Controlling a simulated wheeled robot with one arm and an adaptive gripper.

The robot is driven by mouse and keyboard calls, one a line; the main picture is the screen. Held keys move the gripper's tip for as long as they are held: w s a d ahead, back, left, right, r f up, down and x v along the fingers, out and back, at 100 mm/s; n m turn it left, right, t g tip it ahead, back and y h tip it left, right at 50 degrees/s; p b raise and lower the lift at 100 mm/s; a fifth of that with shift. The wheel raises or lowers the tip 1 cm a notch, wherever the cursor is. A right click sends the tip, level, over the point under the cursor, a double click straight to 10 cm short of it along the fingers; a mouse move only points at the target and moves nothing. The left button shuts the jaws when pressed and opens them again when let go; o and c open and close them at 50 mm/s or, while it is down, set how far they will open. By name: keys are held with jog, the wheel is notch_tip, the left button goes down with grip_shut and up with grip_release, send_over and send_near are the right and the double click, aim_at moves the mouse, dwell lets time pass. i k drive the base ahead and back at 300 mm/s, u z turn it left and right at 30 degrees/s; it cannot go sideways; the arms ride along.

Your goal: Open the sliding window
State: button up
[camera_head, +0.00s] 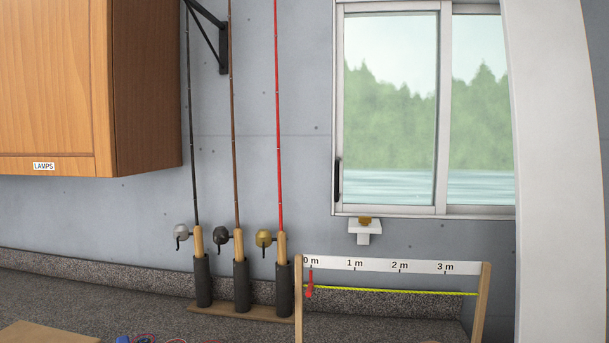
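The sliding window (443,110) is in the wall at the upper right, with a pale frame and a view of trees and water. Its left sash (390,110) sits against the left side of the frame, and no gap shows there. A dark upright handle (337,180) is at the lower left edge of this sash. The right pane (478,110) is partly cut off from view at its right side. My gripper is not in view.
Below the window are a small white bracket (364,228) and a wooden-legged measuring frame (392,265). Fishing rods (278,120) stand in a rack (240,312) on the speckled counter (40,295). A wooden cabinet (55,80) hangs upper left.

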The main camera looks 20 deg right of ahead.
aim_at(444, 6)
jog(key=z, duration=1.15)
jog(key=k, duration=1.25)
jog(key=u, duration=0.55)
jog(key=i, duration=0.65)
jog(key=u, duration=0.65)
jog(key=i, duration=0.75)
jog(key=u, duration=0.05)
